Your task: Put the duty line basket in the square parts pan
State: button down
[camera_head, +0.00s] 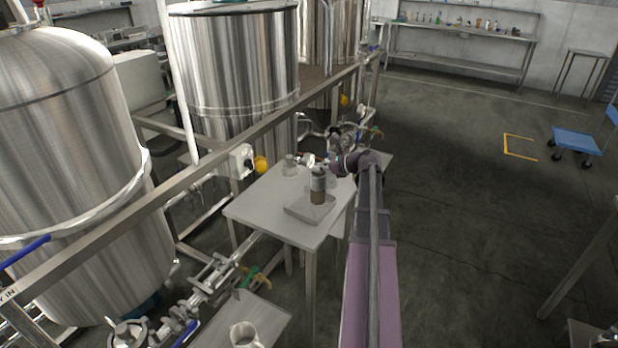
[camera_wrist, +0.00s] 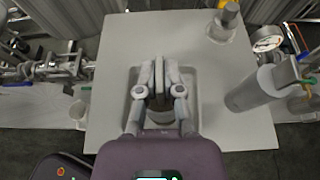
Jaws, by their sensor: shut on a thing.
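The square parts pan (camera_head: 296,209) is a shallow light grey tray on the white table. It also shows in the wrist view (camera_wrist: 190,128), around my fingers. The duty line basket (camera_head: 318,186) is a small upright cylinder, brownish with a grey upper part, within the pan's outline. In the wrist view the basket (camera_wrist: 160,117) is partly hidden between my fingers. My gripper (camera_wrist: 159,90) is shut on its upper part, above the pan. In the head view my purple wrist hides part of the fingers. I cannot tell whether the basket's bottom touches the pan.
A grey cylinder (camera_wrist: 250,90) stands on the table right of the pan in the wrist view. A smaller metal piece (camera_wrist: 222,22) and a gauge (camera_wrist: 268,40) are beyond. A steel rail (camera_head: 215,165) and tanks (camera_head: 240,70) border the table.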

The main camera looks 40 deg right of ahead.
aim_at(317, 174)
jog(key=shift+w+a+f, duration=0.1)
jog(key=shift+w+a, duration=0.35)
jog(key=shift+w, duration=0.2)
jog(key=shift+w+a, duration=0.15)
jog(key=shift+w, duration=0.05)
jog(key=shift+w+a+f+b, duration=0.1)
jog(key=shift+w+f+b, duration=0.05)
jog(key=shift+f+b, duration=0.8)
jog(key=shift+w+a+f+b, duration=0.1)
jog(key=shift+w+f+b, duration=0.05)
jog(key=shift+f+b, duration=0.8)
jog(key=shift+f, duration=0.1)
jog(key=c, duration=0.8)
grip_release()
jog(key=shift+r, duration=0.2)
